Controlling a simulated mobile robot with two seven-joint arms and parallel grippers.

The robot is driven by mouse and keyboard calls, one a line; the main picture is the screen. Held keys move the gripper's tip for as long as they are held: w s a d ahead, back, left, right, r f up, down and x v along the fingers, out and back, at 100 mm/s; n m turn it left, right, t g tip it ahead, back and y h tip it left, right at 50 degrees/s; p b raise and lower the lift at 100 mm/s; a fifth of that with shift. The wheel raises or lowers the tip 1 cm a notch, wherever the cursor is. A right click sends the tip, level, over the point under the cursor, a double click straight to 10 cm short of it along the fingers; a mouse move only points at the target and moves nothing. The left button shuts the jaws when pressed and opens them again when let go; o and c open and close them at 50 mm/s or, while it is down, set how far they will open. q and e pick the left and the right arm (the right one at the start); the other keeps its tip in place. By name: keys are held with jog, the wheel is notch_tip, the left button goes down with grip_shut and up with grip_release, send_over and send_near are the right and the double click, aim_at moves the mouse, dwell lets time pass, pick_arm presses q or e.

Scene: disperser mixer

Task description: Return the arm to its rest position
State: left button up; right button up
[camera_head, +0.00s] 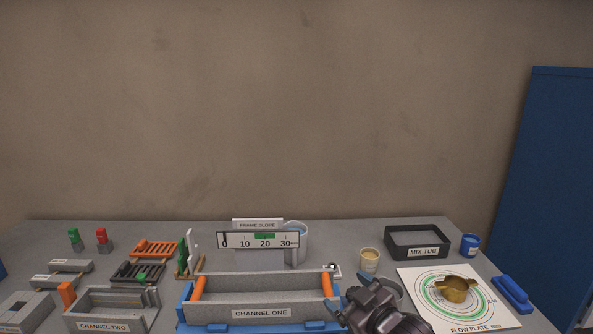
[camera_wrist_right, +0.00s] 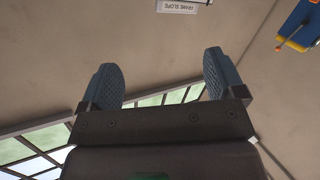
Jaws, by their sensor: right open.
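My right gripper (camera_head: 352,296) is at the bottom of the head view, in front of the right end of the Channel One trough (camera_head: 261,312). Its two blue-grey fingers are spread apart. In the right wrist view the same gripper (camera_wrist_right: 162,78) is open, with nothing between its pads. That view looks past the fingers at wall and windows, with the frame slope sign (camera_wrist_right: 184,5) at the top edge. My left gripper is not in view.
The grey bench holds the Channel Two trough (camera_head: 103,326), orange rack (camera_head: 156,248), slope gauge (camera_head: 258,240), beige cup (camera_head: 370,260), mix tub (camera_head: 417,252), blue jar (camera_head: 469,245), flow plate (camera_head: 425,282) with a brass piece (camera_head: 456,290), and blue-handled tool (camera_head: 512,293). A blue cabinet (camera_head: 556,180) stands right.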

jog(key=s+d+f+m+g+h, duration=0.1)
jog(key=s+d+f+m+h, duration=0.1)
jog(key=s+d+f, duration=0.3)
jog(key=s+d+f+m+h, duration=0.3)
jog(key=s+d+f, duration=0.3)
jog(key=s+f, duration=0.5)
jog(key=s+d+f+m+g+h+b, duration=0.1)
jog(key=s+d+f+m+h, duration=0.2)
jog(key=s+d+f, duration=0.2)
jog(key=s+f, duration=0.3)
jog(key=s, duration=0.3)
jog(key=shift+s+d+m+g, duration=0.15)
jog(key=shift+d+m+g, duration=0.15)
jog(key=shift+d+m, duration=0.1)
